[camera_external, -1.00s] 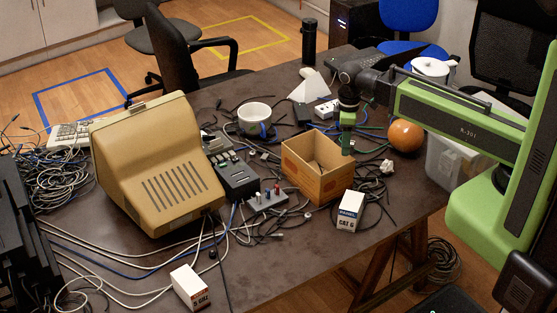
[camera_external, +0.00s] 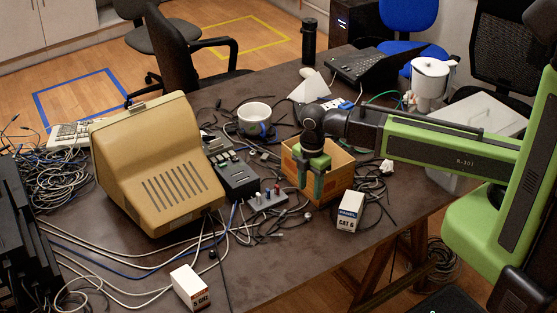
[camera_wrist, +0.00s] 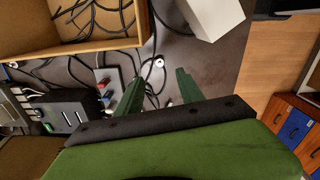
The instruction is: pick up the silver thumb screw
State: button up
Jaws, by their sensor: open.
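The likely silver thumb screw is a small round silver piece (camera_wrist: 159,62) on the dark table. In the wrist view it lies just beyond and between my fingertips. In the external view it is a tiny pale spot (camera_external: 307,215) in front of the cardboard box, too small to make out clearly. My gripper (camera_wrist: 158,80) is open and empty, pointing down. In the external view my gripper (camera_external: 308,192) hangs at the front of the box, above and behind the pale spot. The fingers do not touch the screw.
The open cardboard box (camera_external: 335,172) stands behind; cables show inside it in the wrist view. A white CAT 6 box (camera_external: 350,211) is to the right. A grey strip with plugs (camera_external: 263,200) is to the left. Loose black cables lie around. The table's front edge is nearby.

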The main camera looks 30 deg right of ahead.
aim_at(308, 216)
notch_tip(308, 216, down, 10)
jog(key=b, duration=0.8)
jog(key=shift+r, duration=0.25)
grip_shut()
